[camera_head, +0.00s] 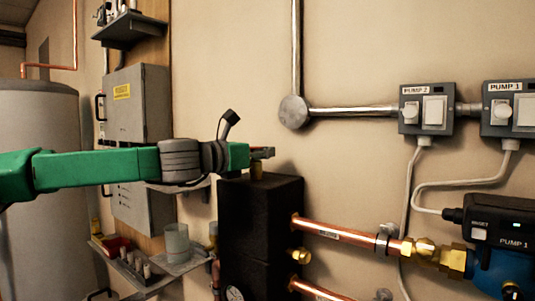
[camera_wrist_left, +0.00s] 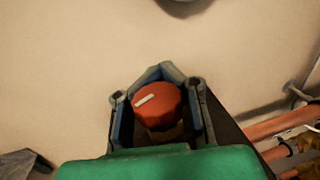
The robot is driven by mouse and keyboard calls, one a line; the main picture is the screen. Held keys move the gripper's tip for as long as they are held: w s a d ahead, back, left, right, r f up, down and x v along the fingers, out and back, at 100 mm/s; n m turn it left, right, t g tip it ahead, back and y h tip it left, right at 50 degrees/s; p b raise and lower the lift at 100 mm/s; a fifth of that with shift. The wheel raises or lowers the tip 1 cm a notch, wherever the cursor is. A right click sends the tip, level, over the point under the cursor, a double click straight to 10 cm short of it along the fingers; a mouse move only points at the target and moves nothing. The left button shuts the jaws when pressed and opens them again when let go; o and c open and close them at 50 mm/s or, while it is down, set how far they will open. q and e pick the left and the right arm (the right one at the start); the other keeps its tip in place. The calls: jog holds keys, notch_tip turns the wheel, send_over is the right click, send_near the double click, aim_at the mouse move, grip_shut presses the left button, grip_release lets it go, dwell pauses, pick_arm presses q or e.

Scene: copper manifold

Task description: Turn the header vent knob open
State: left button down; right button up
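The header vent knob is a round red-orange cap with a white pointer mark (camera_wrist_left: 158,105), seen in the left wrist view. The mark slants, lower at its left end. My left gripper (camera_wrist_left: 160,90) has its two fingers spread, one on each side of the knob. I cannot tell whether a finger touches it. In the head view my left gripper (camera_head: 262,153) reaches in from the left, just above a small brass fitting (camera_head: 257,172) on top of the black header block (camera_head: 258,225). The knob is mostly hidden there by the gripper. My right gripper is not in view.
Copper pipes (camera_head: 335,232) with brass fittings run right from the block towards a blue pump (camera_head: 500,272). Switch boxes (camera_head: 426,109) and conduit are on the wall behind. A grey cabinet (camera_head: 138,105) and a shelf with a cup (camera_head: 177,243) stand left. The wall above the block is clear.

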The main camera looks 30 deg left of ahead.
pick_arm(q)
jog(key=shift+r, duration=0.1)
jog(key=shift+n+y+b, duration=0.3)
jog(key=shift+y+b, duration=0.1)
jog(key=shift+b, duration=0.1)
jog(key=n+y+b, duration=0.2)
jog(key=y, duration=0.1)
jog(key=a+n+y+b, duration=0.1)
jog(key=n+y+b, duration=0.1)
jog(key=y+b, duration=0.1)
jog(key=n+y+b, duration=0.2)
jog(key=y+b, duration=0.1)
jog(key=y, duration=0.1)
jog(key=shift+a+f, duration=0.2)
jog(key=shift+a, duration=0.1)
jog(key=c, duration=2.1)
grip_release()
jog(key=shift+a+n+g+y, duration=0.2)
jog(key=shift+n+g+y, duration=0.1)
jog(key=shift+n+g, duration=0.1)
jog(key=o, duration=0.5)
jog(key=shift+s+r, duration=0.15)
jog(key=shift+r, duration=0.1)
jog(key=shift+o, duration=0.2)
jog(key=shift+s+r, duration=0.1)
jog(key=shift+s, duration=0.15)
jog(key=shift+w, duration=0.2)
jog(key=v, duration=1.2)
jog(key=shift+s+a, duration=0.1)
